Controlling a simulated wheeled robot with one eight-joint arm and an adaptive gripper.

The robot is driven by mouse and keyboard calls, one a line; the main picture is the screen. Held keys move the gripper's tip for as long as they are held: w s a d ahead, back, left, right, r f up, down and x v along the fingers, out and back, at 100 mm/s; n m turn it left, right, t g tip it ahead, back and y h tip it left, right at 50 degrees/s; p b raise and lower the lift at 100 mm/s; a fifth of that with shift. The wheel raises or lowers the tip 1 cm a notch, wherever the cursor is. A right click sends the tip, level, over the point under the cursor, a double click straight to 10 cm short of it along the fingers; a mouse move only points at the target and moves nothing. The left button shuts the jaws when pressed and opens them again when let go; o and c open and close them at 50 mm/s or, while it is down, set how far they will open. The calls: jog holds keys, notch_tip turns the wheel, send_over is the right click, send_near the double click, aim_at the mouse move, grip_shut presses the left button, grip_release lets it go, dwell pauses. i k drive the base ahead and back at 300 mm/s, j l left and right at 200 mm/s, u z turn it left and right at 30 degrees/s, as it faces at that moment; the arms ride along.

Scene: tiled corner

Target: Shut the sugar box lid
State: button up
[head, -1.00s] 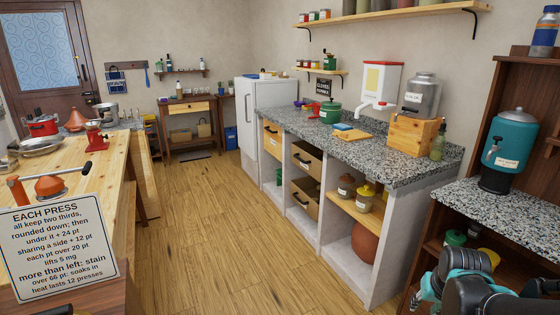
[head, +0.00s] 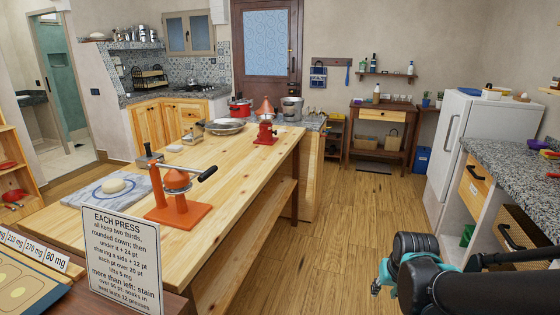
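I cannot pick out a sugar box or its lid in the head view. A small block-like item (head: 191,138) lies on the long wooden table, too small to identify. My gripper (head: 384,282) is at the lower right, a teal and black shape partly hidden by my black arm, over the floor between the wooden table and the grey counter. It is apart from both. Its fingers do not show clearly, so I cannot tell whether it is open or shut.
A sign (head: 120,258) stands in front. The floor aisle (head: 350,210) is clear. A white fridge (head: 458,140) stands right.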

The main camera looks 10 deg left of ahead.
aim_at(198, 128)
jog(key=i+l+u, duration=0.2)
jog(key=i+u, duration=0.2)
jog(key=i+l+u, duration=1.05)
jog(key=l+u, duration=0.15)
